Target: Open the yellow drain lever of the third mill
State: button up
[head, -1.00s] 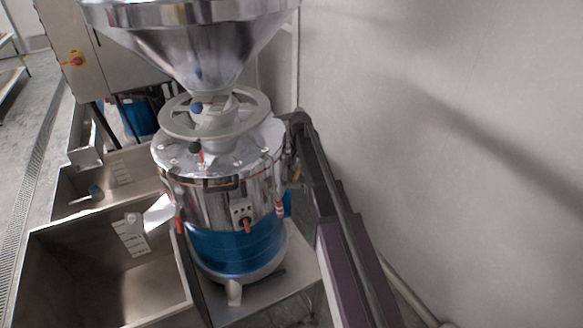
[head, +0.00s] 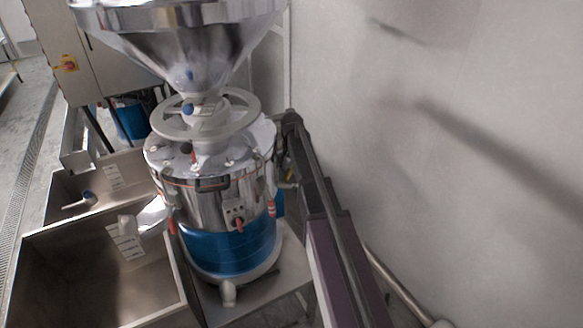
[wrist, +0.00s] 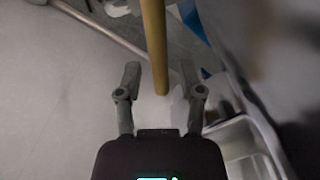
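The mill with a blue base (head: 232,252) and a shiny steel upper body (head: 207,208) stands in the middle of the head view under a large steel hopper (head: 185,40). In the wrist view a yellow bar (wrist: 153,42), which looks like the drain lever, comes down from the top edge. Its free end lies between the two fingers of my gripper (wrist: 160,78). The fingers are spread, with a visible gap on each side of the bar. I cannot tell whether the bar is at finger depth. My gripper is hidden in the head view.
Open steel bins (head: 80,262) stand left of the mill. A grey control cabinet (head: 95,50) with a red knob is behind. A bare wall (head: 450,150) closes off the right side. A pipe (head: 400,290) runs low along that wall; a steel tray (wrist: 245,140) shows in the wrist view.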

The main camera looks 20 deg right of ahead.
jog(key=shift+d, duration=0.2)
jog(key=shift+c, duration=0.4)
jog(key=c, duration=0.7)
grip_shut()
jog(key=shift+w+r+n+p, duration=0.1)
jog(key=shift+r+n+p, duration=0.3)
jog(key=shift+n, duration=0.3)
jog(key=n, duration=0.1)
jog(key=r+n+p, duration=0.1)
jog(key=shift+s+d+r+n+t+y, duration=0.15)
jog(key=shift+s+r+n+t+y, duration=0.15)
jog(key=shift+n+y, duration=0.1)
notch_tip(320, 180, up, 7)
jog(key=n+t+y+p, duration=0.1)
jog(key=n+p, duration=0.5)
jog(key=n, duration=0.8)
jog(key=shift+s+d+t+y+p, duration=0.15)
jog(key=shift+d+t+y+p, duration=0.25)
jog(key=shift+y, duration=0.2)
